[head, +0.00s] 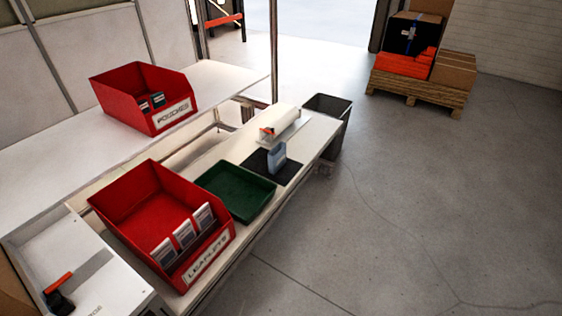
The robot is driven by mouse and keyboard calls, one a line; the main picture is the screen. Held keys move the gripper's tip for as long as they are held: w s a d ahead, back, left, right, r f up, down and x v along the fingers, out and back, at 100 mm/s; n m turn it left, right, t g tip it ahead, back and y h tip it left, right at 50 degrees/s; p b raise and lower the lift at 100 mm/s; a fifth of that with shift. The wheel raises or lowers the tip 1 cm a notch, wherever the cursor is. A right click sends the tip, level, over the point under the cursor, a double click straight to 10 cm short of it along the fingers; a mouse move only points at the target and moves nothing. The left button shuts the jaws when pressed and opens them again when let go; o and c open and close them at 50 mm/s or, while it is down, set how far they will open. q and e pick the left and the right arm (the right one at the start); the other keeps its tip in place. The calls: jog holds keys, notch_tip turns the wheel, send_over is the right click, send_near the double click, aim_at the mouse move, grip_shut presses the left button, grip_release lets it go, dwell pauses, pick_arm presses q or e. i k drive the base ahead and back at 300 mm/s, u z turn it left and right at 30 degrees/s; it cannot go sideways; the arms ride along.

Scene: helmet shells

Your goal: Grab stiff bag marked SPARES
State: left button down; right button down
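No bag with a readable SPARES mark shows in the head view. A small blue-grey upright item (277,154) stands on a dark mat (288,174) on the white bench; it may be a bag, but I cannot read any mark on it. A red bin labelled POUCHES (124,107) on the back shelf holds a few small dark-and-white packets (151,103). A nearer red bin labelled LEAFLETS (127,225) holds several upright grey-white packets (184,234). Neither of my grippers is in view.
A green tray (213,205) sits between the LEAFLETS bin and mat. A white device (283,121) stands behind the mat. A grey waste bin (341,113) stands at the bench's far end. An orange-and-black tool (60,294) lies front left. Open floor extends right, toward a loaded pallet (417,88).

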aim_at(276, 157)
jog(key=z, duration=0.55)
jog(key=i, duration=0.6)
jog(key=z, duration=0.65)
jog(key=i, duration=0.7)
jog(key=u, duration=0.8)
jog(key=i, duration=0.5)
jog(key=u, duration=0.6)
